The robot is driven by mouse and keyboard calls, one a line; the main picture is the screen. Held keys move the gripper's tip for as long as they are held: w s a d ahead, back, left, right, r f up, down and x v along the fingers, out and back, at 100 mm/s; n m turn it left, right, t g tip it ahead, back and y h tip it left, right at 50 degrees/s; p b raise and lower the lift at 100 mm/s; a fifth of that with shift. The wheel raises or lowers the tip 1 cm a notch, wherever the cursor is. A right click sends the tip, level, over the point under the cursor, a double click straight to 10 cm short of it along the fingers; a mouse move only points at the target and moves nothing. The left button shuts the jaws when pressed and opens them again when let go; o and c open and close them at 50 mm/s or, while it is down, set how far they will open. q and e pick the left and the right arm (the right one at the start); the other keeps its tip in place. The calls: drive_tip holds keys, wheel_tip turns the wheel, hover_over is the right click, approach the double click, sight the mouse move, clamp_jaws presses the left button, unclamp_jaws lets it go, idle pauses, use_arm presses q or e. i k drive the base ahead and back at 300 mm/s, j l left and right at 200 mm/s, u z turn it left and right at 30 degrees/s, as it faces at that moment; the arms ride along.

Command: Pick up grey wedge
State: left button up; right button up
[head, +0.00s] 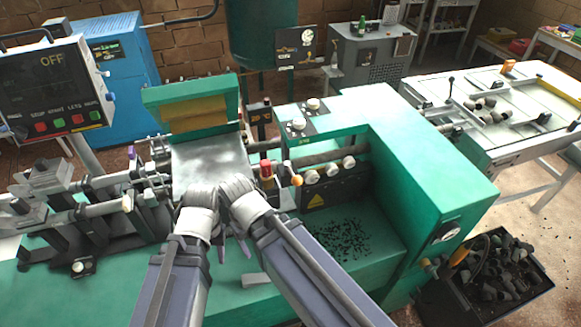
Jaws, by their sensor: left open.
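A small light grey wedge-shaped block (256,280) lies on the green bed of the machine, low in the middle of the head view. My two arms reach in from the bottom, and their wrists are close together over the metal plate. My left gripper (230,246) points down between the two forearms, open, a little above and left of the grey wedge and apart from it. My right gripper's fingers are hidden or merge with the left ones, so I cannot tell their state.
The green machine housing (415,140) rises at the right. Dark crumbs (342,238) lie on the bed right of my arms. A lever with a red knob (266,168) stands close behind my wrists. A black bin (497,283) of dark pieces is at lower right.

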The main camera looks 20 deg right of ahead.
sight(251, 280)
drive_tip(key=z, duration=1.2)
drive_tip(key=k+j, duration=1.15)
